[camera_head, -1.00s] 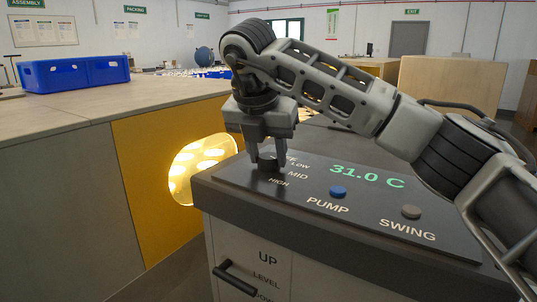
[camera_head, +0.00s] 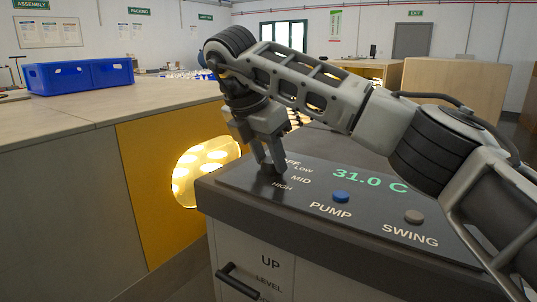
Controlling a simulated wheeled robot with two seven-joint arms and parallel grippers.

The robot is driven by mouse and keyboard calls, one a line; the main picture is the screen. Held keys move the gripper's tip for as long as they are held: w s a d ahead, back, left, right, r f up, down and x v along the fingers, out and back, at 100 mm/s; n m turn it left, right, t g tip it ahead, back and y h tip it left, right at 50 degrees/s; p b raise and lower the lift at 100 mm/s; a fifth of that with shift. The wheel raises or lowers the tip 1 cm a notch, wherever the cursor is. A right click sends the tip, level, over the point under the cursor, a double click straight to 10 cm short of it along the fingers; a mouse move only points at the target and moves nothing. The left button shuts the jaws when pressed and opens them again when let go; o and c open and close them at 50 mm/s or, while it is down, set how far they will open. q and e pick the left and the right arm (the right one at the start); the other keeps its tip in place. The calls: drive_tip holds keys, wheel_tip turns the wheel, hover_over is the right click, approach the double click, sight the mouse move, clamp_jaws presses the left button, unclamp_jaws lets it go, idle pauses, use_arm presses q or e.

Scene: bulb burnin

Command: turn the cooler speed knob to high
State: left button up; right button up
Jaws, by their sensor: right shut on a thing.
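The cooler (camera_head: 350,235) stands in front with a dark sloped top panel. Its speed knob (camera_head: 267,160) is at the panel's left, beside the labels LOW, MID and HIGH; the OFF label is partly covered. My right gripper (camera_head: 268,165) comes down from above, tilted, with its fingers shut around the knob. The fingers hide most of the knob, so I cannot tell which label its pointer faces. My left gripper is not in view.
A blue PUMP button (camera_head: 340,197) and a grey SWING button (camera_head: 414,216) sit to the right on the panel, below a green 31.0 C display (camera_head: 369,180). A bench with a blue crate (camera_head: 78,76) and a lit yellow opening (camera_head: 204,170) is at left.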

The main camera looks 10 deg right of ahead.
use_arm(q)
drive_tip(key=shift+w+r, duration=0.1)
use_arm(e)
drive_tip(key=o, duration=1)
drive_tip(key=shift+r, duration=0.15)
use_arm(q)
drive_tip(key=p, duration=0.1)
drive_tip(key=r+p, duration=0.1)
drive_tip(key=p, duration=0.1)
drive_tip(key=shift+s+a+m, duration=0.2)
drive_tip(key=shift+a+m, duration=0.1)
use_arm(e)
drive_tip(key=v, duration=1.5)
drive_tip(key=shift+a+r, duration=0.2)
drive_tip(key=shift+r, duration=0.15)
